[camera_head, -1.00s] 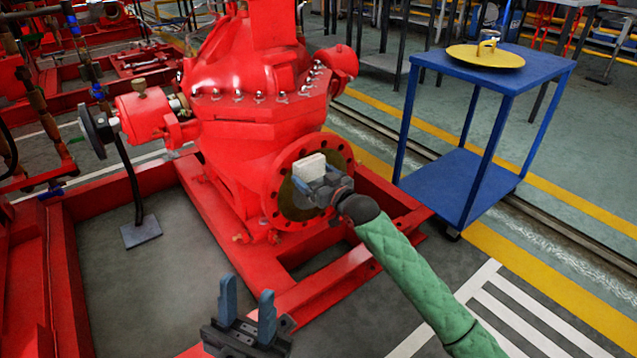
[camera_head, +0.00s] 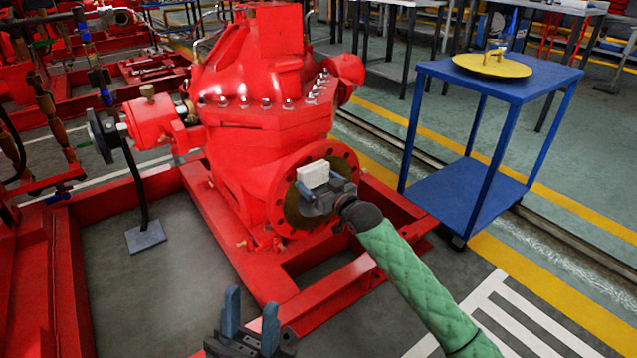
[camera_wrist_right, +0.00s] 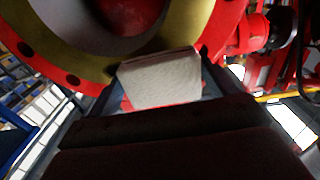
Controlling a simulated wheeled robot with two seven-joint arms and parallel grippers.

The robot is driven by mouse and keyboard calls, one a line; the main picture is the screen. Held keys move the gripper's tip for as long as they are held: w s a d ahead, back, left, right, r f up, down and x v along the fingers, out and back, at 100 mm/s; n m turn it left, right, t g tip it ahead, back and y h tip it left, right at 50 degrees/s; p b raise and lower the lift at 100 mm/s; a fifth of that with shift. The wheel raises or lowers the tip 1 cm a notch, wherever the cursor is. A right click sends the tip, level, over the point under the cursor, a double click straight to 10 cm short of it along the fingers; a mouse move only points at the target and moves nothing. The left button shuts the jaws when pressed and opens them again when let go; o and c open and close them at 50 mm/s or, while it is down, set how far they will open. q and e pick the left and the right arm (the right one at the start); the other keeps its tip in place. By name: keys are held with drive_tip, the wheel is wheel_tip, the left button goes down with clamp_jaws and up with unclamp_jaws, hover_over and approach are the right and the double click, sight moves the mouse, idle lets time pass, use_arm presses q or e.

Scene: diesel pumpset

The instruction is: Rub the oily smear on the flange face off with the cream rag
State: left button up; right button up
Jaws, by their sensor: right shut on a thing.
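The cream rag (camera_head: 313,174) is a pale folded pad held between the fingers of my right gripper (camera_head: 322,187). In the right wrist view the rag (camera_wrist_right: 160,80) is in front of the flange's yellowish face (camera_wrist_right: 75,58), its far edge overlapping that face; I cannot tell whether they touch. The red pump's round flange (camera_head: 283,172) has bolt holes around its rim and a yellowish inner face. I cannot make out the oily smear for certain; the rag and gripper cover part of the face. My left gripper (camera_head: 250,322) is open and empty at the bottom of the head view.
The red base frame (camera_head: 330,300) surrounds the pump, with a beam below the flange. A blue cart (camera_head: 520,88) with a yellow disc (camera_head: 492,65) on top stands to the right. Open floor lies between the frame and the striped markings.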

sight(328, 173)
drive_tip(key=shift+p+x, duration=0.55)
drive_tip(key=shift+x, duration=0.4)
idle(0.5)
drive_tip(key=shift+w+d+p, duration=0.35)
drive_tip(key=shift+w+d, duration=0.1)
drive_tip(key=shift+d, duration=0.2)
drive_tip(key=shift+w+d+p, duration=0.35)
drive_tip(key=shift+w+d, duration=0.1)
drive_tip(key=shift+d, duration=0.2)
drive_tip(key=shift+w+d, duration=0.1)
drive_tip(key=shift+w+d+p, duration=0.3)
drive_tip(key=shift+w+d, duration=0.05)
drive_tip(key=shift+d, duration=0.2)
drive_tip(key=shift+w+d, duration=0.55)
drive_tip(key=shift+d, duration=0.1)
drive_tip(key=shift+d, duration=0.1)
drive_tip(key=shift+w+d+p, duration=0.5)
drive_tip(key=shift+w+d, duration=0.45)
drive_tip(key=shift+d, duration=0.25)
